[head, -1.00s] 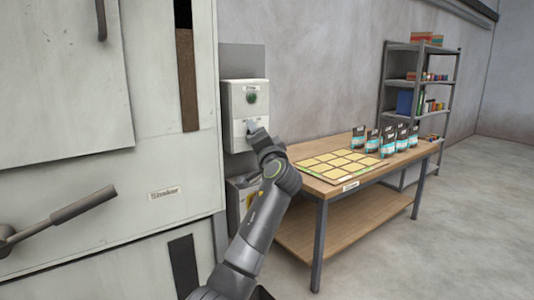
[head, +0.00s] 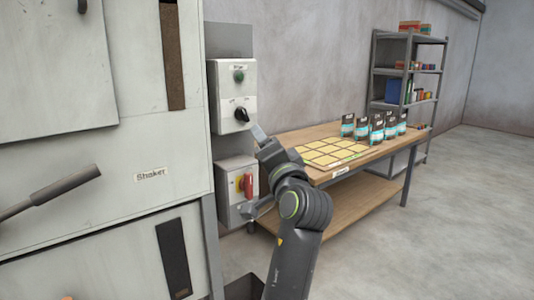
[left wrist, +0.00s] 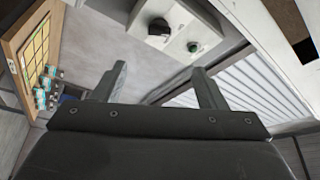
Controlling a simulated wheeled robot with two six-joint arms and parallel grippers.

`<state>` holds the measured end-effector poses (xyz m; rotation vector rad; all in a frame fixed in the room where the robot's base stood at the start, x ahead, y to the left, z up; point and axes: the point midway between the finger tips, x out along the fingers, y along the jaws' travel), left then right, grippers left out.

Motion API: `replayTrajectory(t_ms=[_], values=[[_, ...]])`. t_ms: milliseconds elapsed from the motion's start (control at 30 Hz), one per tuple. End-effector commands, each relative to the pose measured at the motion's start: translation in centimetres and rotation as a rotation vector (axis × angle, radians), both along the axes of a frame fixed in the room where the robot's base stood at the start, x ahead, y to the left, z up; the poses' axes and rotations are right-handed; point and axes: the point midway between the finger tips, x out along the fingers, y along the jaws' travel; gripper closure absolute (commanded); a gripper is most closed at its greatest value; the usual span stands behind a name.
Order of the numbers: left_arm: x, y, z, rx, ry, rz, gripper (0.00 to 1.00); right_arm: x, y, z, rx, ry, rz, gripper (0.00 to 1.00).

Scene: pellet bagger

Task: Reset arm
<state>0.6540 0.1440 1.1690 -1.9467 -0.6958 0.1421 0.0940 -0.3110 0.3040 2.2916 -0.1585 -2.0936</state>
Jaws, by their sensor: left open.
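A grey-white control box (head: 231,97) on the wall has a green button (head: 239,76) above a black rotary knob (head: 241,115). The labels by the knob are too small for me to read its setting surely. My left gripper (head: 252,172) is open and empty, its two fingers one above the other, right of and below the knob and apart from it. In the left wrist view the knob (left wrist: 159,28) and button (left wrist: 193,46) show beyond the spread fingers (left wrist: 158,88). My right gripper is out of view.
A lower box with a red switch handle (head: 248,185) is close behind the lower finger. The shaker cabinet (head: 110,165) stands left with a protruding lever (head: 65,190). A wooden bench (head: 345,205) with yellow squares and several bags (head: 377,128) stands right. Open floor lies beyond.

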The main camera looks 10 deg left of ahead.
Motion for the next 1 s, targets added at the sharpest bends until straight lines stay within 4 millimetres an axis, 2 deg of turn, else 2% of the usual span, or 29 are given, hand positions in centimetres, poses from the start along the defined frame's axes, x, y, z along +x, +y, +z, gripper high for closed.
replayTrajectory(t_ms=[433,467,567,667,767,800,867,900,967,1000], values=[[-0.2,-0.2,-0.3,0.0,0.004,-0.001,0.35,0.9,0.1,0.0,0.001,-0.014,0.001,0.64],[0.0,-0.2,-0.6,0.001,0.01,-0.005,0.35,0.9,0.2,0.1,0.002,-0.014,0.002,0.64],[1.5,-0.3,-3.3,0.002,0.055,-0.034,0.35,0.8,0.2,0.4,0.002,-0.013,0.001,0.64],[3.8,-0.4,-8.6,-0.008,0.142,-0.09,0.35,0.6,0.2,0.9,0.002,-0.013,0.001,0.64],[5.7,-0.2,-16.0,-0.043,0.249,-0.157,0.35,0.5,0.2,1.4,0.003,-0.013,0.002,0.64],[6.1,-0.1,-19.1,-0.063,0.293,-0.182,0.35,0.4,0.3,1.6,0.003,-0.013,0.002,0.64],[6.2,0.2,-23.8,-0.099,0.356,-0.214,0.35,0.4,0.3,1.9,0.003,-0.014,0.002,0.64],[6.1,0.4,-26.9,-0.127,0.397,-0.232,0.35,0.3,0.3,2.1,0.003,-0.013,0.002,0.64],[5.6,0.9,-31.5,-0.172,0.458,-0.255,0.35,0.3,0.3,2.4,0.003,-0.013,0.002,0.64],[5.0,1.2,-34.5,-0.203,0.499,-0.267,0.35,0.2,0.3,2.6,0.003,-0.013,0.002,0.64]])
